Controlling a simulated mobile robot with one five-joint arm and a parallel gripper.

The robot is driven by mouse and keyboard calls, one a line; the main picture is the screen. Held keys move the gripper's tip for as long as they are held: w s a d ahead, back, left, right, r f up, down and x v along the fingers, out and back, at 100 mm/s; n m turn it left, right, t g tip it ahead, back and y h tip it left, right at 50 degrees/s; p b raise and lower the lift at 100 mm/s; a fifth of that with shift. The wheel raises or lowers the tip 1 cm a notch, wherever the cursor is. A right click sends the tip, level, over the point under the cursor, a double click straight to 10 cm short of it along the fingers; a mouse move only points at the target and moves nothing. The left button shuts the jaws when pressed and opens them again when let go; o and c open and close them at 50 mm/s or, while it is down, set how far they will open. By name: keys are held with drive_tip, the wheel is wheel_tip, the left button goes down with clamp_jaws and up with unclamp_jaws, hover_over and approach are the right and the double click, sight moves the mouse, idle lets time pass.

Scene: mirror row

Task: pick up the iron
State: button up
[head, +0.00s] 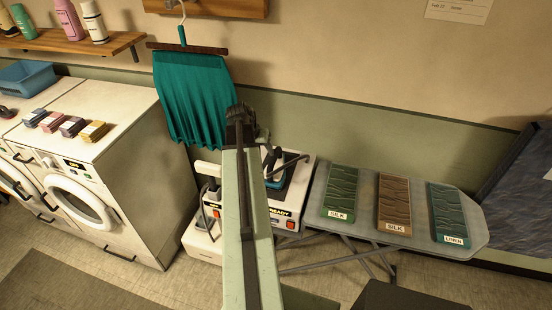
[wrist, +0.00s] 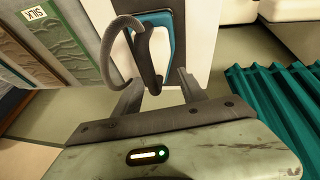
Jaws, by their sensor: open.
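The iron (head: 274,165) has a dark handle and a teal body. It sits on a white station (head: 309,172) with a READY label, partly hidden behind my arm in the head view. In the wrist view the iron (wrist: 167,38) lies just beyond the fingers, its dark handle pointing toward them and a curved dark cord or tube to its left. My gripper (wrist: 160,92) is open and empty. The handle's near end is close to the gap between the fingertips; I cannot tell whether it is between them.
An ironing board (head: 466,208) right of the station carries green, brown and teal fabric panels labelled SILK, SILK and LINEN. A teal cloth (head: 190,95) hangs behind, left of my arm. White washers (head: 130,150) stand at the left. Another white unit (head: 205,245) is partly behind my arm.

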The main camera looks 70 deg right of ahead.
sight(274, 158)
drive_tip(key=shift+s+d+r, duration=0.15)
drive_tip(key=shift+s+d, duration=0.2)
drive_tip(key=shift+s, duration=0.25)
drive_tip(key=shift+s+d+r, duration=0.15)
drive_tip(key=shift+s+d, duration=0.2)
drive_tip(key=shift+s, duration=0.2)
drive_tip(key=b+x, duration=0.7)
drive_tip(key=x, duration=0.1)
drive_tip(key=shift+w+a+f+b, duration=0.1)
drive_tip(key=shift+b, duration=0.2)
clamp_jaws()
